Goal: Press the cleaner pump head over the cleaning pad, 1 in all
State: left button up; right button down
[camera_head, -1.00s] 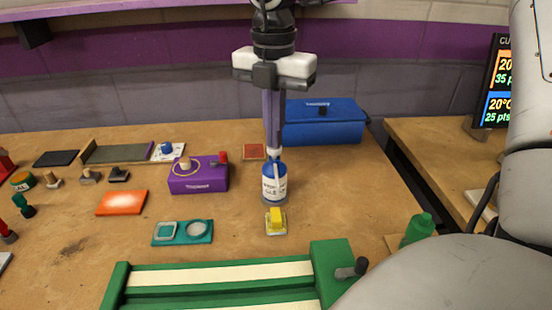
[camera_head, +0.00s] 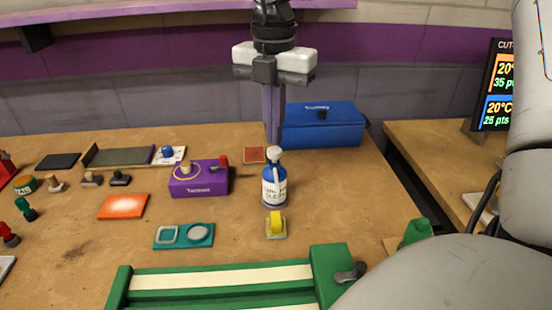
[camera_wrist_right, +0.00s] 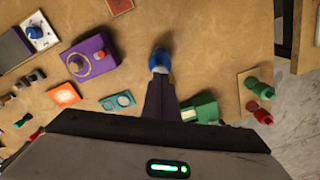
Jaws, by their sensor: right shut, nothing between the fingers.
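The blue cleaner bottle (camera_head: 274,188) with a white label stands upright on the bench, its pump head (camera_head: 274,154) on top. It also shows in the right wrist view (camera_wrist_right: 160,61). A small yellow piece on a pale base (camera_head: 276,225) lies just in front of the bottle; I cannot tell for sure whether it is the cleaning pad. My right gripper (camera_head: 272,143) points down, shut and empty, its fingertips close by the pump head. I cannot tell whether they touch it. My left gripper is not in view.
A purple box (camera_head: 199,181) stands left of the bottle, a blue case (camera_head: 322,124) behind it. A teal tray (camera_head: 184,236) and orange pad (camera_head: 123,206) lie to the left. A green track (camera_head: 220,281) lies in front.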

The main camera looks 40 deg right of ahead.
notch_tip(320, 180, up, 6)
jog(key=p, duration=0.3)
jog(key=shift+f, duration=0.25)
dwell(0.3)
